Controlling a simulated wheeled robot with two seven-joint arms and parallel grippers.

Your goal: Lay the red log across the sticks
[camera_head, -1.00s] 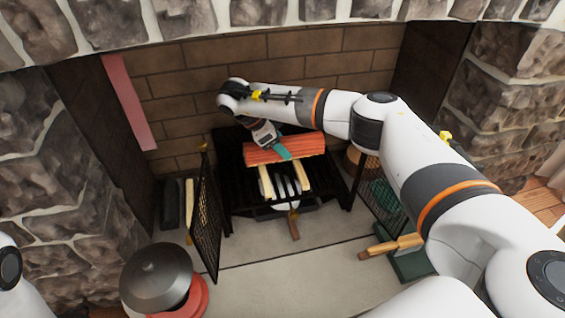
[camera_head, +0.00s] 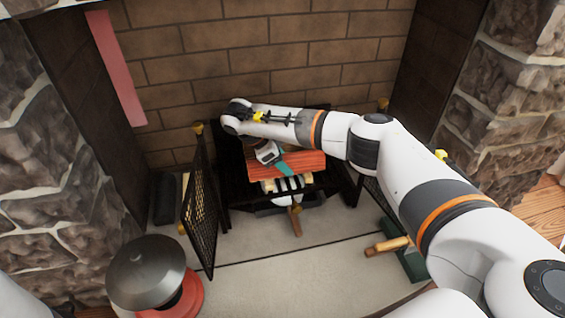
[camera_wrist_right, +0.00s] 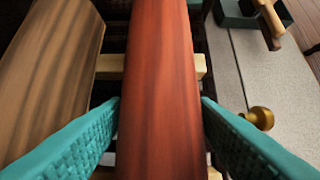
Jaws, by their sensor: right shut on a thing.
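The red log (camera_head: 305,162) lies crosswise above the pale sticks (camera_head: 268,187) at the grate in the fireplace. My right gripper (camera_head: 283,168) reaches it from above, with teal fingers on both sides of the log. In the right wrist view the red log (camera_wrist_right: 160,80) runs lengthwise between the fingers, and a pale stick (camera_wrist_right: 110,63) passes crosswise beneath it. I cannot tell whether the log touches the sticks. The right arm hides part of the log. My left gripper is out of view.
A brown log (camera_wrist_right: 50,70) lies beside the red log in the right wrist view. A black mesh screen (camera_head: 200,212) stands left of the grate. A grey-lidded red pot (camera_head: 150,275) stands front left. A wooden-handled tool (camera_head: 388,245) lies right. The hearth floor (camera_head: 280,270) between is clear.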

